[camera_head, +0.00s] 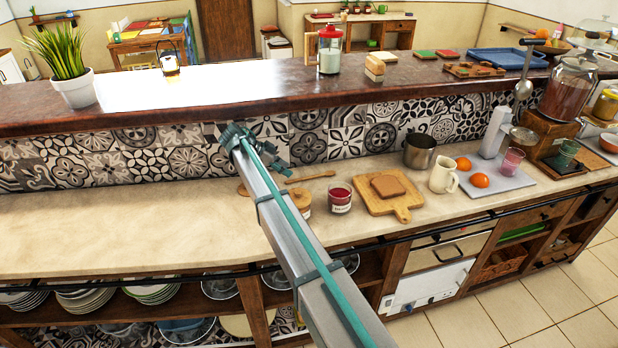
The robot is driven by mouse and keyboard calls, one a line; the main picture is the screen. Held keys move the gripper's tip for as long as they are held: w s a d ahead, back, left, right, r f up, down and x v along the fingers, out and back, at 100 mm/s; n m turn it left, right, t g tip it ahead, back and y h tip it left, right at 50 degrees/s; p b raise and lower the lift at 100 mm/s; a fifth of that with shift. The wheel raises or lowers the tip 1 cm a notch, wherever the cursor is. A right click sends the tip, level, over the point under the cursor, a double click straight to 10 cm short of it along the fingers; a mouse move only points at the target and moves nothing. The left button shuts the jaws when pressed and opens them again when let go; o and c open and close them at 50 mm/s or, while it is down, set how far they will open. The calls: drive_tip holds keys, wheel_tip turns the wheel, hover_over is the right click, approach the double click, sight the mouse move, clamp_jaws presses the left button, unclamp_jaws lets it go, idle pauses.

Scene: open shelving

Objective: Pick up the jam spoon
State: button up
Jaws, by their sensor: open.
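A wooden spoon (312,177), which looks like the jam spoon, lies on the pale counter behind the jam jar. My arm crosses in front of its left part. A small brown piece (243,190) shows left of my arm; I cannot tell if it belongs to the same spoon. My gripper (232,135) is open, with its fingers in front of the patterned tile wall, up and left of the spoon and apart from it. A glass jar of red jam (340,198) stands to the right, beside a lidded jar (302,201) partly hidden by my arm.
A cutting board (403,208) with bread, a metal pot (419,151), a cream mug (443,175) and a tray (508,180) with oranges stand to the right. The raised dark ledge (230,108) runs behind. The counter's left side (110,215) is clear.

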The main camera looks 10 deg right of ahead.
sight(302, 178)
drive_tip(key=p+x, duration=0.1)
drive_tip(key=x, duration=0.1)
drive_tip(key=p+x, duration=0.1)
drive_tip(key=x, duration=0.3)
drive_tip(key=shift+w+p, duration=0.3)
drive_tip(key=shift+p, duration=0.1)
drive_tip(key=shift+d+f, duration=0.3)
drive_tip(key=shift+f, duration=0.2)
clamp_jaws()
